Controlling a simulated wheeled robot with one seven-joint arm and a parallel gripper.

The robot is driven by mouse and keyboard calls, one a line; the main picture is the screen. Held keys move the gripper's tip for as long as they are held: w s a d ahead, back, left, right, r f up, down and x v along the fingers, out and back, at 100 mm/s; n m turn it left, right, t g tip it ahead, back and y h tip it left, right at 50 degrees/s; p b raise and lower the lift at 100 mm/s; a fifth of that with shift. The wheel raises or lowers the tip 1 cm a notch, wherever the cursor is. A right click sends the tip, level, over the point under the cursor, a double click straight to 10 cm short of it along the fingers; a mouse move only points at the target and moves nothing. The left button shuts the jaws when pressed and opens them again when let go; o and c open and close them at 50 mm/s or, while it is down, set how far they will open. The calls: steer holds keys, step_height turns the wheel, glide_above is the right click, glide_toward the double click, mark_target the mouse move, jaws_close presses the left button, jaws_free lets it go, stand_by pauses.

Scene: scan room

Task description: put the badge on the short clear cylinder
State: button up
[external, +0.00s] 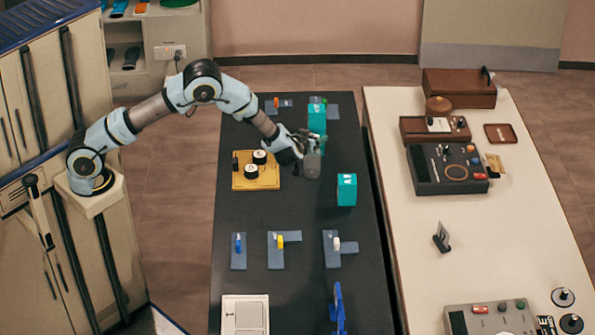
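A greyish see-through cylinder (312,164) stands on the black table, between the wooden tray and the teal boxes. My gripper (308,143) is at its top, pointing right; I cannot tell whether it touches the cylinder. The fingers are too small and dark to show whether they are open or shut, or whether they hold anything. I cannot make out a badge for certain. A small dark upright piece with a pale face (441,236) stands on the white table, but I cannot tell what it is.
A tall teal box (317,117) stands just behind my gripper, and a teal cube (347,189) to its front right. A wooden tray (240,184) holds round black-and-white pieces on the left. Blue-grey pads (276,257) lie nearer the front.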

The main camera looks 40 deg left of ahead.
steer(key=shift+o, duration=0.4)
steer(key=shift+r, duration=0.1)
steer(key=shift+s+d+r, duration=0.15)
steer(key=b+v, duration=0.3)
steer(key=v, duration=0.9)
steer(key=a+r+m+g+h, duration=0.2)
steer(key=a+m+g+h, duration=0.15)
steer(key=a+h, duration=0.45)
steer(key=s+a+f+m+g+y, duration=0.1)
steer(key=s+a+g, duration=0.2)
steer(key=s+a, duration=0.7)
steer(key=s+a+f+m+g+y, duration=0.1)
steer(key=s+a+g, duration=0.3)
steer(key=s+a, duration=0.5)
steer(key=s+f, duration=0.1)
steer(key=s, duration=0.5)
steer(key=shift+s+a, duration=0.2)
steer(key=shift+a, duration=0.2)
steer(key=shift+f+g, duration=0.1)
steer(key=shift+g, duration=0.15)
